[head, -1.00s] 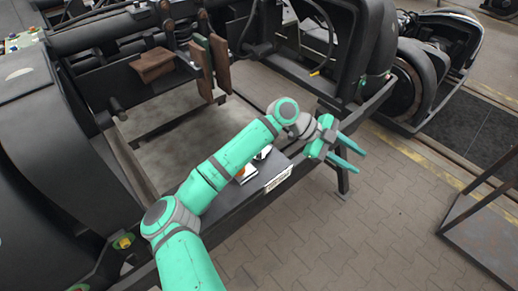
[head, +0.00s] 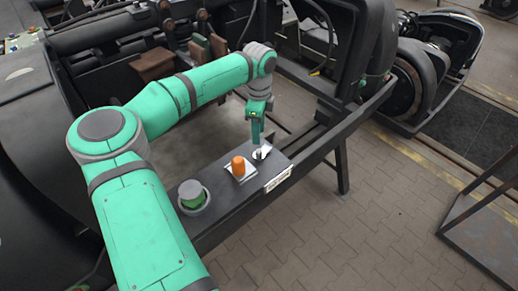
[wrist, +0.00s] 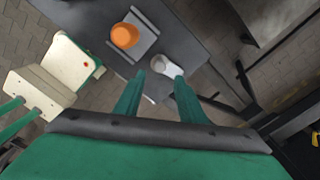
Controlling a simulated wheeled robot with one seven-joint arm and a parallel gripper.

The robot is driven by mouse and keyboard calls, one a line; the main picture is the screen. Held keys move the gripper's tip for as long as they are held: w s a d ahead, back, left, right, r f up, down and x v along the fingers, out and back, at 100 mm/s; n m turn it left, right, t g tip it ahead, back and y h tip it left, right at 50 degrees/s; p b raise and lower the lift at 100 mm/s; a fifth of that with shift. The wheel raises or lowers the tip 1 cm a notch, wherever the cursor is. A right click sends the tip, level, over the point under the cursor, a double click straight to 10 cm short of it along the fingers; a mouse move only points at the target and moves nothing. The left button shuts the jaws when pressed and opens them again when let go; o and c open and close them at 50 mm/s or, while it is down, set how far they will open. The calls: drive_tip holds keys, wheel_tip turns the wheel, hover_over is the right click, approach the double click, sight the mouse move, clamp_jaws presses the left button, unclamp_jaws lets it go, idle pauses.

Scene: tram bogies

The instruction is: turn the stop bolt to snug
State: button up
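A small pale metal fitting (head: 262,153), which looks like the stop bolt, stands near the right end of a dark shelf. In the wrist view the fitting (wrist: 165,70) shows as a pale ring with a short side piece. My gripper (head: 257,141) points down just above it, and its fingers partly cover the fitting in the head view. In the wrist view my gripper (wrist: 155,88) has its two green fingers spread, with the fitting just beyond the gap between the tips. I see no clear contact, and the bolt's seating is not visible.
An orange cylinder (head: 238,167) on a pale plate stands close left of the fitting. A green knob with a grey cap (head: 193,196) is further left on the dark shelf (head: 222,205). Dark bogie frame beams surround the shelf. Paved floor (head: 330,235) lies open in front.

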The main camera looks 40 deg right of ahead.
sight(259, 152)
wheel_tip(259, 152, down, 9)
drive_tip(key=shift+s+d+f, duration=0.1)
idle(0.3)
clamp_jaws()
